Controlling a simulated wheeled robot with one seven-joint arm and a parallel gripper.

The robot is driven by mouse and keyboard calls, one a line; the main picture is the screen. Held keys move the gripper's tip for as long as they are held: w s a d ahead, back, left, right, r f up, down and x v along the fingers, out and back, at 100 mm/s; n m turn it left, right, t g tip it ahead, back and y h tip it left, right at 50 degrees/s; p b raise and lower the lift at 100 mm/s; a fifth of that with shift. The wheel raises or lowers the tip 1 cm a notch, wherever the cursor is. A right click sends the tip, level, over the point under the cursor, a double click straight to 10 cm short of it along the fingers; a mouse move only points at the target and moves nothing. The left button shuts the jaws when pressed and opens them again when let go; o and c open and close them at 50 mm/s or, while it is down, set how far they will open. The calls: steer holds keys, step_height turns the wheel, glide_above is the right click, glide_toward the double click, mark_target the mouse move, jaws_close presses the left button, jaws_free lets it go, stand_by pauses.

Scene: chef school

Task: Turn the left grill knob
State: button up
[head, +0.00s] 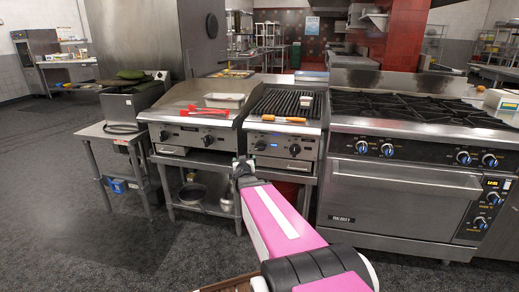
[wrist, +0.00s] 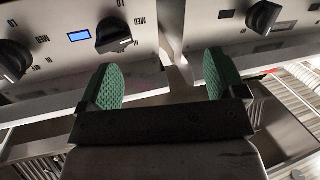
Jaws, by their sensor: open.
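The grill (head: 288,106) has a ribbed dark top and a front panel with two black knobs. The left grill knob (head: 261,145) is just above and right of my gripper (head: 241,166) in the head view. The right grill knob (wrist: 12,60) is at the far left edge. My gripper (wrist: 161,60) is open and empty, with green finger pads apart, facing the gap between the two panels. No contact with the knob is visible.
A griddle (head: 190,108) with similar knobs adjoins the left; one griddle knob (wrist: 263,17) shows in the wrist view. A stove (head: 405,180) stands right. Floor at left is clear.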

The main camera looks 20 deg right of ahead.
mark_target(259, 149)
steer(key=w+d+h, duration=0.1)
steer(key=w+d, duration=0.1)
steer(key=d, duration=0.1)
steer(key=w+d+r+m+h, duration=0.1)
steer(key=w+d, duration=0.2)
steer(key=d, duration=0.1)
steer(key=w+d+m+h, duration=0.1)
steer(key=w+d+h, duration=0.1)
steer(key=w+d, duration=0.1)
steer(key=shift+w+d+r+g, duration=0.2)
steer(key=shift+d+r+g, duration=0.15)
steer(key=shift+d, duration=0.2)
steer(key=c, duration=0.9)
